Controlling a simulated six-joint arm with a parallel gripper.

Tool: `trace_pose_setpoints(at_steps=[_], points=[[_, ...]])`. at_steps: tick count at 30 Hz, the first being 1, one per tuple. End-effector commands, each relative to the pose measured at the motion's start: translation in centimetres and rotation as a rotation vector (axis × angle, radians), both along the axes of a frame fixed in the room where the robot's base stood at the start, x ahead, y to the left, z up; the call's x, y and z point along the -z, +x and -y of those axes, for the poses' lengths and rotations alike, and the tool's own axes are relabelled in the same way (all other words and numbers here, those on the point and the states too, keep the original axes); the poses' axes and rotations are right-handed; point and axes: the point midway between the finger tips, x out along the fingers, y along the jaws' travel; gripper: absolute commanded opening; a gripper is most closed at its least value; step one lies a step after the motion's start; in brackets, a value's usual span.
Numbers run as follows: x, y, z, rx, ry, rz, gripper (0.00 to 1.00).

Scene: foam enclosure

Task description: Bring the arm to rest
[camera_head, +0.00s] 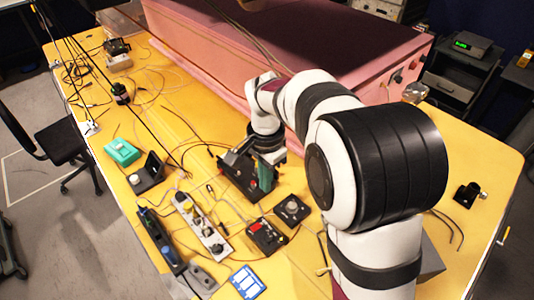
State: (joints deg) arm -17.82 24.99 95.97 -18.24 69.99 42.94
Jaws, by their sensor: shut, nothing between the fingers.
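My white arm with black bands rises from the lower right and reaches over the yellow table (130,70). Its wrist bends down near the middle of the view. My gripper (264,160) is small here and points down, shut and empty. It is over or beside a black device (238,176) with green and red parts. The gripper's fingertips are hard to make out against this device, and I cannot tell whether they touch it.
A pink foam enclosure (215,55) stands behind the arm. Loose cables cross the table. A chair (62,142) stands at left.

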Motion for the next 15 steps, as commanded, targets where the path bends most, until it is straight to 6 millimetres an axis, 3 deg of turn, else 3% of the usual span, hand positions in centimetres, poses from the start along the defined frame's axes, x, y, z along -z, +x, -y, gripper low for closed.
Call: trace_pose_setpoints(at_steps=[3,5,8,10,12,15], points=[[-0.3,-0.3,0.3,-0.003,0.001,0.000,0.00],[-1.6,-1.8,1.4,-0.019,0.012,0.000,0.00],[-4.7,-7.5,5.0,-0.080,0.045,-0.002,0.00],[-6.0,-12.8,7.1,-0.137,0.074,-0.001,0.00],[-6.1,-17.6,8.5,-0.193,0.101,0.003,0.00],[-5.3,-22.8,9.2,-0.253,0.131,0.012,0.00]])
